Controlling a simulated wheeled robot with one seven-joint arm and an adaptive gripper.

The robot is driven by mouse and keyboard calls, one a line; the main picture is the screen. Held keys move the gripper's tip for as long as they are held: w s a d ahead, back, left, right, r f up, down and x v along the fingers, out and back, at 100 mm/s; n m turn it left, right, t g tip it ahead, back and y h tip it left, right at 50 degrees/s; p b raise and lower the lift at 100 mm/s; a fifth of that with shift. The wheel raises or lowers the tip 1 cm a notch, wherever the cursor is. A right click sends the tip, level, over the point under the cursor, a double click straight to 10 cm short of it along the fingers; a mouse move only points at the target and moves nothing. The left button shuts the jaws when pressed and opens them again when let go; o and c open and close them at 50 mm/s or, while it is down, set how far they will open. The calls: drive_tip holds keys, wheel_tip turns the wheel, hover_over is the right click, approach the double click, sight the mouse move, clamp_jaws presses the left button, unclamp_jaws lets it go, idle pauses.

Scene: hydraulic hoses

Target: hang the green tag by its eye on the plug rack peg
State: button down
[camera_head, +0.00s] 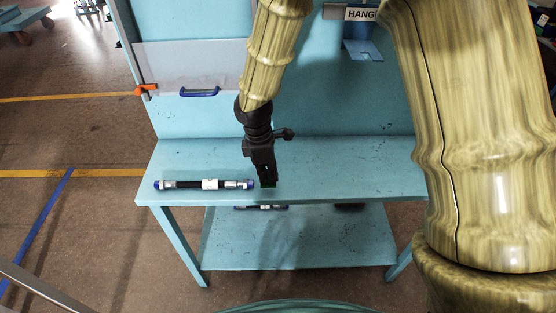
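My gripper (267,182) points down at the front part of the blue workbench, just right of a hose's end. Its dark fingers are small in view, and I cannot tell whether they are open or shut. A small dark green patch shows at the fingertips; I cannot tell whether it is the green tag. No tag or eye can be made out clearly. A sign reading "HANG" (360,14) is at the top right, partly covered by my arm. A blue bracket (362,50) is below it. I cannot make out the plug rack peg.
A dark hose with blue ends (190,184) lies along the bench's (340,180) front left. A blue handle (200,92) and an orange item (146,90) are on the back panel. Another hose (262,207) is on the lower shelf (340,245). The bench's right side is clear.

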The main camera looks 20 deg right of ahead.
drive_tip(key=w+d, duration=0.1)
drive_tip(key=w+d+p, duration=0.1)
drive_tip(key=w, duration=0.1)
drive_tip(key=w+d, duration=0.1)
drive_tip(key=w, duration=0.1)
drive_tip(key=shift+d+f, duration=0.25)
drive_tip(key=shift+d, duration=0.1)
drive_tip(key=shift+w+d+p, duration=0.35)
drive_tip(key=shift+w+p, duration=0.05)
drive_tip(key=shift+p, duration=0.1)
drive_tip(key=shift+w+d+f+p, duration=0.15)
drive_tip(key=shift+f+p, duration=0.3)
drive_tip(key=shift+f, duration=0.1)
drive_tip(key=shift+w+d+f+p, duration=0.15)
drive_tip(key=shift+f+p, duration=0.25)
drive_tip(key=shift+f, duration=0.1)
drive_tip(key=shift+s+a+f+p, duration=0.1)
drive_tip(key=shift+f+p, duration=0.2)
drive_tip(key=shift+f, duration=0.3)
drive_tip(key=shift+f, duration=0.2)
drive_tip(key=c, duration=1.6)
unclamp_jaws()
drive_tip(key=shift+c, duration=0.2)
drive_tip(key=shift+f+b, duration=0.1)
drive_tip(key=shift+b, duration=0.35)
